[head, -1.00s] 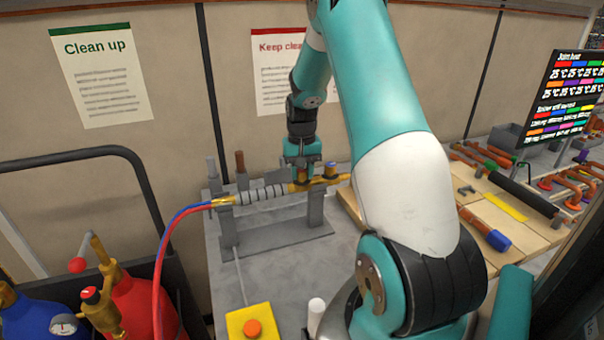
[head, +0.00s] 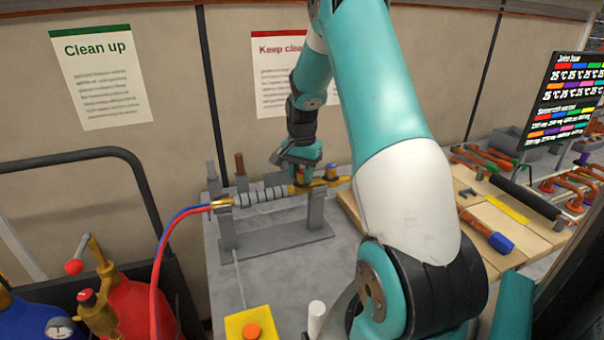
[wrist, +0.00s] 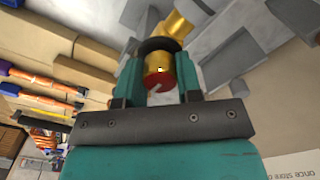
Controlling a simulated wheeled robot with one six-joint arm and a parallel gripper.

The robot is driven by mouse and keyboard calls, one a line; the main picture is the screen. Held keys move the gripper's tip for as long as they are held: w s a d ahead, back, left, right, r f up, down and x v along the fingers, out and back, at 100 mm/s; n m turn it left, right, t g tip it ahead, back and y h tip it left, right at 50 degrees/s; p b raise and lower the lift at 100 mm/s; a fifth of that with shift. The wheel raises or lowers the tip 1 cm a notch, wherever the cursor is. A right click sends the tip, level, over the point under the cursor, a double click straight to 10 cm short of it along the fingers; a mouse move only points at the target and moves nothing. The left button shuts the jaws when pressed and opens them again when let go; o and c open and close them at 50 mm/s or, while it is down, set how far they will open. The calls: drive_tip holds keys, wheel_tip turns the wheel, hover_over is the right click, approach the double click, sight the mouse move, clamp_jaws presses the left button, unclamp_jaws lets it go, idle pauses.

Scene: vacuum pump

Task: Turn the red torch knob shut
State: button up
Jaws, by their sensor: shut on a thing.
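The torch lies across a grey stand, with a ribbed grey handle (head: 262,195) and brass parts at its right. The red knob (wrist: 157,85) sits between the two fingers of my gripper (wrist: 159,76) in the wrist view. Its brass stem (wrist: 176,25) runs away beyond the fingers. My gripper is shut on the red knob.
Red and blue hoses (head: 168,240) run from the torch's left end to the red cylinder (head: 140,300) and blue cylinder (head: 18,318). A yellow box with an orange button (head: 252,331) is in front. Tools lie on the boards (head: 480,240) at right.

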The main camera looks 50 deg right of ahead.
sight(302, 172)
idle(0.4)
drive_tip(key=o, duration=0.9)
drive_tip(key=shift+o, duration=0.2)
drive_tip(key=shift+r, duration=0.1)
wheel_tip(302, 172, up, 17)
drive_tip(key=b, duration=0.3)
drive_tip(key=shift+r+b, duration=0.15)
drive_tip(key=shift+b, duration=0.15)
drive_tip(key=s+a+f+n+t+y+b, duration=0.15)
drive_tip(key=a+n, duration=0.45)
drive_tip(key=a, duration=0.7)
drive_tip(key=s+a+f+n+g, duration=0.15)
drive_tip(key=a+n, duration=0.45)
drive_tip(key=a, duration=0.7)
drive_tip(key=s+a+f+n+y, duration=0.1)
drive_tip(key=s+a+f+n, duration=0.1)
drive_tip(key=s+a+n, duration=0.3)
drive_tip(key=s+a+f+n+y, duration=0.1)
drive_tip(key=s+a+n, duration=0.4)
drive_tip(key=s+a, duration=0.5)
drive_tip(key=shift+s+a+f+n+y, duration=0.3)
drive_tip(key=shift+s+f, duration=0.45)
drive_tip(key=shift+s, duration=0.45)
